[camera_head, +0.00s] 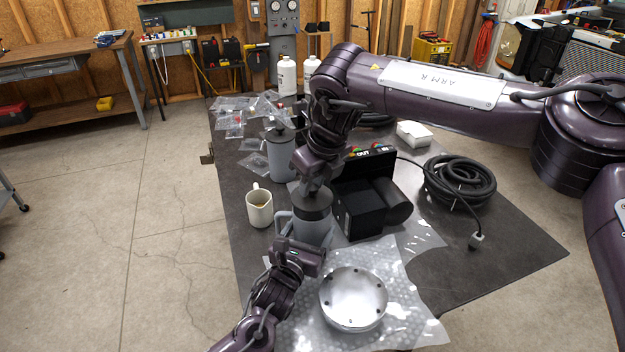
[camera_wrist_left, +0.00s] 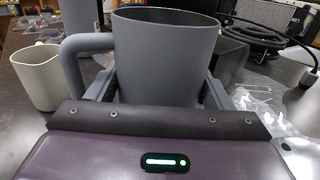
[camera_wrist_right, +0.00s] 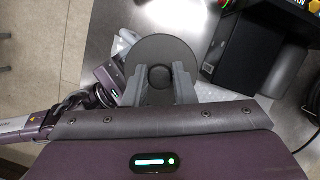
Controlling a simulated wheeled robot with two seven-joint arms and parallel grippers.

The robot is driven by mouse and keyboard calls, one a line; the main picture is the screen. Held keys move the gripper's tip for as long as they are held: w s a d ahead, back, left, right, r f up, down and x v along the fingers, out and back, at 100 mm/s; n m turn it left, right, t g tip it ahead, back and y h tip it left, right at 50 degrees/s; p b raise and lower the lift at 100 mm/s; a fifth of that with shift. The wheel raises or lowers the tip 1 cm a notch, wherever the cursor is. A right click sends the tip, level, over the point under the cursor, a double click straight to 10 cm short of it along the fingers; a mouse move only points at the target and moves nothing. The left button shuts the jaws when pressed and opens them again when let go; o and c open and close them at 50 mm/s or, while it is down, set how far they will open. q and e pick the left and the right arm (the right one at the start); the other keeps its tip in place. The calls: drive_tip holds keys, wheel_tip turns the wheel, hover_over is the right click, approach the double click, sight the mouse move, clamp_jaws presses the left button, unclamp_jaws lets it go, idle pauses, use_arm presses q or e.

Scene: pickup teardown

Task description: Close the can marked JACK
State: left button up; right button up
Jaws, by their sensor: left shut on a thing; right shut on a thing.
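A grey can (camera_wrist_left: 165,65) with a side handle stands upright on the table. My left gripper (camera_head: 303,246) is shut around its body, one finger on each side. The left wrist view shows its open rim and part of its inside, with no lid on the rim. A round dark lid (camera_wrist_right: 150,49) with a centre knob is held by my right gripper (camera_wrist_right: 160,78), shut on the knob. In the head view the lid (camera_head: 311,204) appears over the can's top; the gap is hard to judge there. I cannot read any name on the can.
A second grey can (camera_head: 281,158) with a lid stands behind. A cream mug (camera_head: 259,207) is on the left. A black device (camera_head: 365,205) stands close on the right, with a coiled cable (camera_head: 459,184) beyond. A round metal part (camera_head: 353,299) lies on bubble wrap in front.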

drive_tip(key=shift+f, duration=0.85)
drive_tip(key=shift+f, duration=0.65)
drive_tip(key=o, duration=1)
drive_tip(key=shift+o, duration=0.2)
drive_tip(key=shift+r, duration=0.1)
drive_tip(key=v, duration=1.1)
drive_tip(key=shift+r, duration=0.4)
drive_tip(key=shift+s, duration=0.1)
